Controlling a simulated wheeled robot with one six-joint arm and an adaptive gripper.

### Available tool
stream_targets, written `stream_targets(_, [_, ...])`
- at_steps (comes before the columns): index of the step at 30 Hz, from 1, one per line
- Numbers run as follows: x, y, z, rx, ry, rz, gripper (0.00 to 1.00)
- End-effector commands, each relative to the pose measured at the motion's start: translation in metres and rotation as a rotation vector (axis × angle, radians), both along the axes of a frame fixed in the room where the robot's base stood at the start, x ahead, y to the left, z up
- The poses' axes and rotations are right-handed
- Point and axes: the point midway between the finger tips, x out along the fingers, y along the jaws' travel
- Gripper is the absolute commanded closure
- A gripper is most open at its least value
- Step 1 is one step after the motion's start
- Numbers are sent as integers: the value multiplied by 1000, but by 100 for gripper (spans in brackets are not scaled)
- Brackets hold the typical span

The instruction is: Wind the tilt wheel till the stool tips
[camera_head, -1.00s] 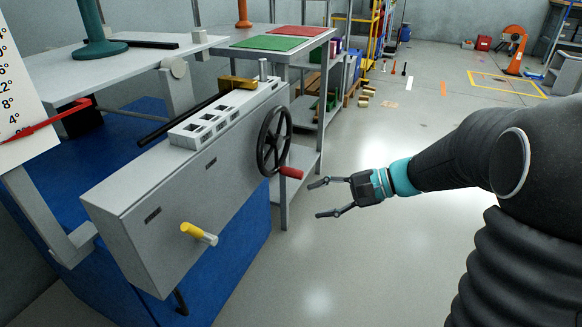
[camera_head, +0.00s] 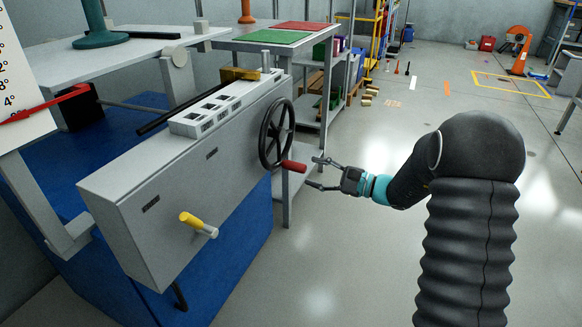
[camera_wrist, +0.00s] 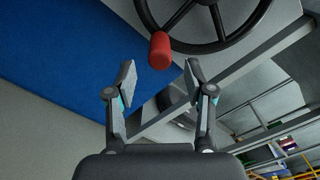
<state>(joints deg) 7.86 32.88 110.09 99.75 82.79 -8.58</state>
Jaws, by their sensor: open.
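The tilt wheel (camera_head: 264,140) is a black spoked handwheel on the right end of a grey machine housing. A red handle (camera_head: 294,166) sticks out from its lower rim. My gripper (camera_head: 313,173) is open and empty, just right of the red handle. In the wrist view, the red handle (camera_wrist: 160,50) lies ahead of the open fingers (camera_wrist: 160,78), roughly between them and a little beyond the tips. The wheel (camera_wrist: 205,28) shows behind it. The stool's green base (camera_head: 100,41) stands on a light tilting plate (camera_head: 140,50); its top is out of view.
A scale board with a red pointer (camera_head: 45,104) stands at far left. A bench with green and red mats (camera_head: 273,36) is behind.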

Motion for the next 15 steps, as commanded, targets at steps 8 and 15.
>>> stream_targets(8, [16,48,-1,0,-1,3,47])
stream_targets(15, [25,69,0,-1,0,1,47])
